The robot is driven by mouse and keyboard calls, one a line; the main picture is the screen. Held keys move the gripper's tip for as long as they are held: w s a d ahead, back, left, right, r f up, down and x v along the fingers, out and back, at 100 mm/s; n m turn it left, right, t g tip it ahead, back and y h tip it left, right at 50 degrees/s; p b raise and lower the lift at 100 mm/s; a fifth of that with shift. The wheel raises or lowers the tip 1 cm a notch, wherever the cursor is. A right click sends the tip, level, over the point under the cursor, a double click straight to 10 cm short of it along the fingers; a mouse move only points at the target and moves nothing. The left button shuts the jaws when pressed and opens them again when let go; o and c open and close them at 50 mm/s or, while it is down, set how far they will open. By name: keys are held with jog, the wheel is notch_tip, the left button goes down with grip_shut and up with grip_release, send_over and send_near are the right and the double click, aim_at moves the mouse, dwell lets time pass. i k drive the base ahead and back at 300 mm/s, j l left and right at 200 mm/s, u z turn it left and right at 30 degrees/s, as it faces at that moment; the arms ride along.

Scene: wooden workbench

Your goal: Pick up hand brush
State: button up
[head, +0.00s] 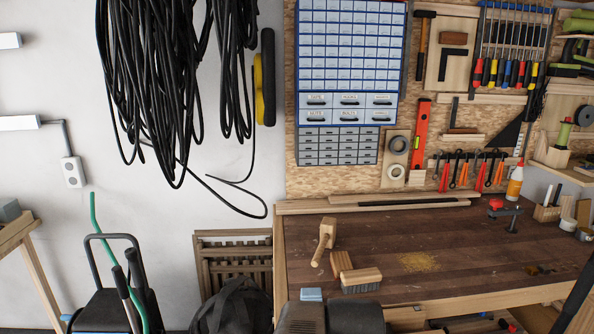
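The hand brush (361,276) lies on the near left part of the wooden workbench (420,225). It has a light wooden top and dark grey bristles facing down. A second light wooden piece (340,263) sits against its upper left side; I cannot tell whether it belongs to the brush. A dark grey part of my arm shows at the bottom edge, just below the brush. My gripper is not in view.
A clamp (507,214) and glue bottle (515,181) are at the right. The bench middle is clear except for sawdust (418,262).

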aim_at(354, 281)
jog(key=k+j, duration=0.15)
jog(key=i+l+u, duration=0.25)
jog(key=l, duration=0.2)
jog(key=l+u, duration=0.2)
jog(key=l, duration=0.25)
jog(key=l+u, duration=0.25)
jog(key=l, duration=0.25)
